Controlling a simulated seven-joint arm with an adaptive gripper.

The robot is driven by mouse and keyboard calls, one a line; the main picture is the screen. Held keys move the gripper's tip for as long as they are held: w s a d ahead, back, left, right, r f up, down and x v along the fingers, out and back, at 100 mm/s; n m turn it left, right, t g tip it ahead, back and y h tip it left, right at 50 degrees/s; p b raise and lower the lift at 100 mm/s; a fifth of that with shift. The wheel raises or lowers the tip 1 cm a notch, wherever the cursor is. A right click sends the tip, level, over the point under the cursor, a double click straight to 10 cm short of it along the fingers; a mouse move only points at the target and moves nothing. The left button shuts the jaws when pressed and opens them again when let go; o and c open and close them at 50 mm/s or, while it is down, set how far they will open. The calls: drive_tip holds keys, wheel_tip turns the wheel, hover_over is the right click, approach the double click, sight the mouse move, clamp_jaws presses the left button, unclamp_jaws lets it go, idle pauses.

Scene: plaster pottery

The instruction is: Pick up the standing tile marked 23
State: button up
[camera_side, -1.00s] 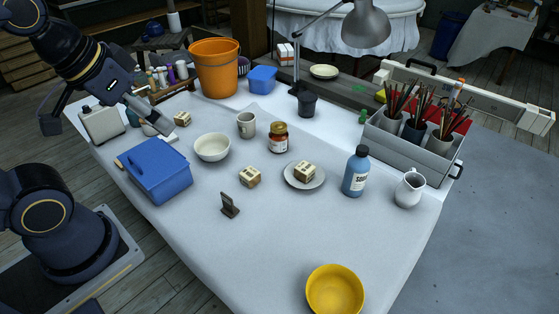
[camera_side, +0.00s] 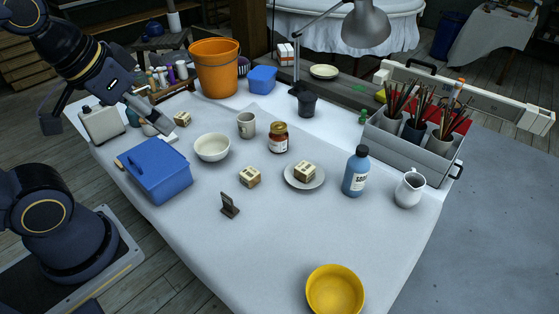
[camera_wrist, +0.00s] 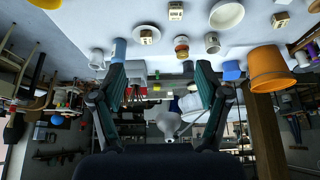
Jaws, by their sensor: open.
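A small dark tile (camera_side: 229,211) stands upright on a foot or holder on the white-covered table in the side view, front of centre. Its marking is too small to read. Three pale wooden blocks with dark marks also show: one (camera_side: 250,177) just behind the dark tile, one (camera_side: 304,172) on a white plate (camera_side: 290,183), and one (camera_side: 182,119) at the back left. No number on them is legible. My gripper (camera_wrist: 160,72) is open and empty in the wrist view. In the side view it hangs over the table's back left, well away from the dark tile.
A blue box (camera_side: 160,172) stands left of the dark tile. A white bowl (camera_side: 212,147), mug (camera_side: 246,125), brown jar (camera_side: 278,138) and blue bottle (camera_side: 356,172) stand behind and right. A yellow bowl (camera_side: 335,291) is at the front. The table around the tile's front is clear.

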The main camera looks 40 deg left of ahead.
drive_tip(key=g, duration=0.2)
hover_over(228, 202)
wheel_tip(228, 202, down, 8)
drive_tip(key=f+g, duration=0.1)
drive_tip(key=f, duration=0.6)
drive_tip(key=f+g, duration=0.1)
drive_tip(key=f, duration=0.6)
drive_tip(key=a+f+g, duration=0.1)
drive_tip(key=f, duration=0.6)
drive_tip(key=shift+w+f+g, duration=0.1)
drive_tip(key=shift+w+g, duration=0.1)
drive_tip(key=shift+g, duration=0.1)
drive_tip(key=shift+d+f, duration=0.1)
drive_tip(key=shift+f, duration=3.1)
drive_tip(key=shift+c, duration=0.3)
